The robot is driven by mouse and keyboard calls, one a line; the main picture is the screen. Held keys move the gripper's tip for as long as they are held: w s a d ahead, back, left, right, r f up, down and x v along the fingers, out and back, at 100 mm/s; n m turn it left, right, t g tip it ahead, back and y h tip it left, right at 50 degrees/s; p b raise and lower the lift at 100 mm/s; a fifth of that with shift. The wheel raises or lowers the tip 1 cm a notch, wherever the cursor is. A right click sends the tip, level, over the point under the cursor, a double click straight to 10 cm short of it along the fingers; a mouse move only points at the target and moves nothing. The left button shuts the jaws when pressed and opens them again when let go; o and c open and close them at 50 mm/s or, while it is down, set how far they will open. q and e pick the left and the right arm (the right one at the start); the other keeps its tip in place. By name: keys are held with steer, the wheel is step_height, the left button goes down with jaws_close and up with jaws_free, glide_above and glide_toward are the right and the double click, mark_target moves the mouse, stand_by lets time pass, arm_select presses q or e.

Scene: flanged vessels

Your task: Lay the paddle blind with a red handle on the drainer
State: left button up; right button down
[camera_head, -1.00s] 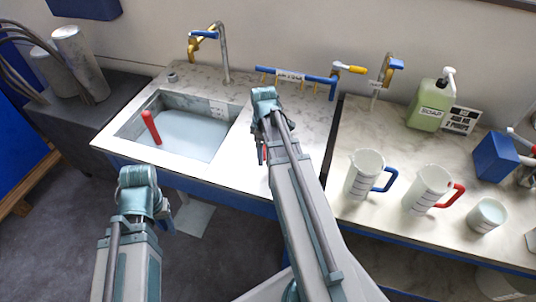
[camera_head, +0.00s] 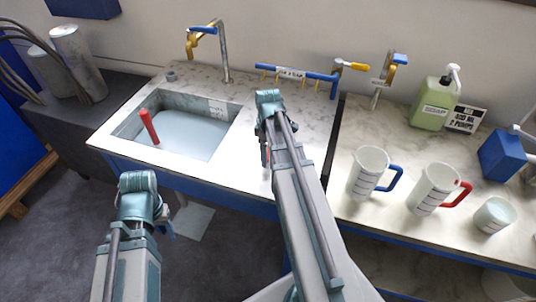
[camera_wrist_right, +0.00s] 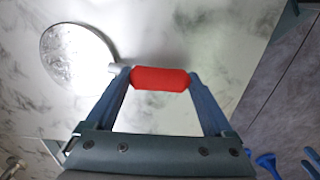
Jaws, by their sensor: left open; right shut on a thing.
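The paddle blind shows in the right wrist view as a round grey disc (camera_wrist_right: 78,58) with a red handle (camera_wrist_right: 160,78). My right gripper (camera_wrist_right: 160,82) is shut on the red handle, over pale marbled counter. I cannot tell whether the disc touches the counter. In the head view my right gripper (camera_head: 268,145) is over the counter right of the sink, and my arm hides most of the blind. My left gripper (camera_head: 166,222) is open in front of the sink's front edge. No separate drainer stands out; the marbled surface (camera_head: 235,165) beside the sink is bare.
A sink (camera_head: 195,140) with a red upright handle (camera_head: 149,127) in it lies left. Behind are a tap (camera_head: 224,55) and a blue pegged rail (camera_head: 295,74). Jugs (camera_head: 367,172) (camera_head: 433,187), a cup (camera_head: 493,215) and a soap bottle (camera_head: 434,105) stand on the right counter.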

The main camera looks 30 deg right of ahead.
steer(key=shift+f, duration=0.15)
jaws_free()
step_height(320, 180, up, 12)
steer(key=p, duration=1.2)
steer(key=shift+r, duration=0.2)
